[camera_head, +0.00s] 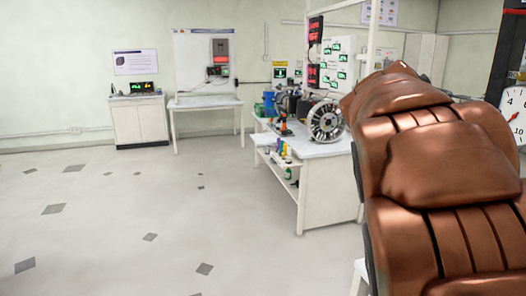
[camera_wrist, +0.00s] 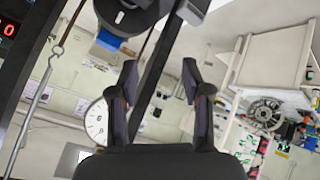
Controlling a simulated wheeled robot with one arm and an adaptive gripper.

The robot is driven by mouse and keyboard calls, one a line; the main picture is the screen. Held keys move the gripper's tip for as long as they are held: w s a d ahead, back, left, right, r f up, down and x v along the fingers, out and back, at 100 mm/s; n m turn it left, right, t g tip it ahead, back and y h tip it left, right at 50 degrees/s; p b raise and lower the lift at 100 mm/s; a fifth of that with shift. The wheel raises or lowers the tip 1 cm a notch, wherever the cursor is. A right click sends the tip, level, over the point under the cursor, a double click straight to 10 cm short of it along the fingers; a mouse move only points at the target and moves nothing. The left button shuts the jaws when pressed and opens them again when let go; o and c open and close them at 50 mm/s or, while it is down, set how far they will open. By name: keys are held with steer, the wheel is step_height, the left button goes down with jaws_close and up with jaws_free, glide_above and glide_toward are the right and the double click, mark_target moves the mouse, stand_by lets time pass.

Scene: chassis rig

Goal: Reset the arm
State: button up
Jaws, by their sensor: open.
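My gripper (camera_wrist: 160,78) shows in the wrist view with its two dark fingers spread apart. It is open and nothing is between the fingers. The room looks tilted and roughly upside down in that view. A dark diagonal bar passes behind the fingers; I cannot tell how far away it is. My gripper does not show in the head view.
A brown padded leather seat (camera_head: 445,165) fills the right of the head view, close by. A white dial (camera_head: 515,112) stands beyond it. A workbench (camera_head: 325,200) carries a silver wheel (camera_head: 326,121). A white cabinet (camera_head: 140,121) stands at the back. The left floor is clear.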

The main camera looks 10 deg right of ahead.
steer(key=s+a+f+n+g+y+p, duration=0.1)
steer(key=s+a+f+n+y, duration=0.2)
steer(key=s+a+f, duration=0.3)
steer(key=s+a+f+n+g+y+p, duration=0.1)
steer(key=s+a+f+n+y+p, duration=0.1)
steer(key=s+a+f, duration=0.5)
steer(key=s+a+f+n+g+y+p, duration=0.1)
steer(key=s+a+f+n+y, duration=0.3)
steer(key=a, duration=1.2)
steer(key=s+f, duration=0.3)
steer(key=shift+s+a+n, duration=0.3)
steer(key=shift+s+n, duration=0.1)
steer(key=shift+f, duration=0.1)
steer(key=shift+c, duration=0.6)
steer(key=shift+d, duration=0.15)
